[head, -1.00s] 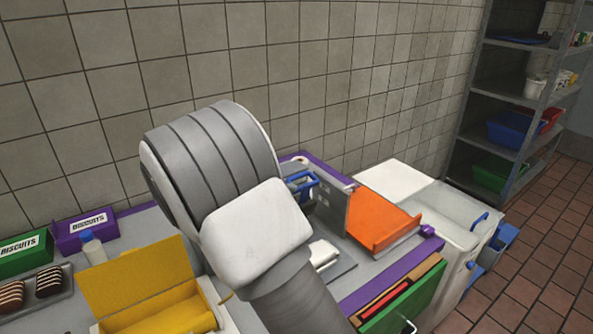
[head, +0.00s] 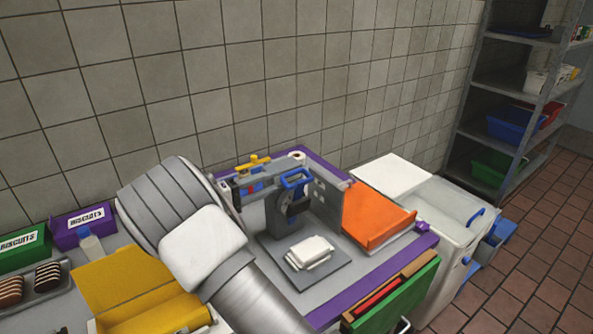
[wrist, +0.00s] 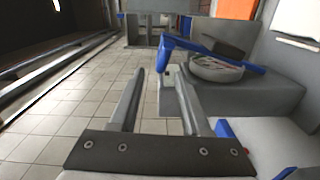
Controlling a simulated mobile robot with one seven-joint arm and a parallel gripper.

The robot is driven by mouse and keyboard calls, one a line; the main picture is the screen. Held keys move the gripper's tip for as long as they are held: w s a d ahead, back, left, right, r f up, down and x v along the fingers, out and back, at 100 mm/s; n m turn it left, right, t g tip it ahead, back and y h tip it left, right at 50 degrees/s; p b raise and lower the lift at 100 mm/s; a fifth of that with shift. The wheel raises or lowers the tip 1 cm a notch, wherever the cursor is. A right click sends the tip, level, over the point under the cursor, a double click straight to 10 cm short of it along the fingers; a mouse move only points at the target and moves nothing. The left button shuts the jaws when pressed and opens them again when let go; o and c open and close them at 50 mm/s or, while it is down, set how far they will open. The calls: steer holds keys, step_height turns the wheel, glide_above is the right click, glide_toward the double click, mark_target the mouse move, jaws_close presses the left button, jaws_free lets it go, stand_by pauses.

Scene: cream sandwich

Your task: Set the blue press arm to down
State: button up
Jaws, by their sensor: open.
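The press (head: 286,217) stands on the worktop in the head view, behind a stack of white slices (head: 310,250) on a grey plate. Its blue press arm (head: 297,180) shows as a blue loop at the top, raised above the plate. In the wrist view a blue bar (wrist: 225,52), apparently the press arm, crosses above a round pale part, and its left end bends downward. My gripper (wrist: 160,70) is open and empty, with that end just beyond its fingertips, close to the right one. I cannot tell whether they touch. My arm hides the gripper in the head view.
An orange sloped tray (head: 375,217) beside an upright grey panel stands right of the press. A yellow-topped item (head: 254,162) stands behind. A green drawer front (head: 400,295) sticks out in front.

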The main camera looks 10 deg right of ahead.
mark_target(299, 170)
steer(key=p+x, duration=0.1)
steer(key=x, duration=0.8)
steer(key=shift+a, duration=0.1)
jaws_close()
stand_by(1.1)
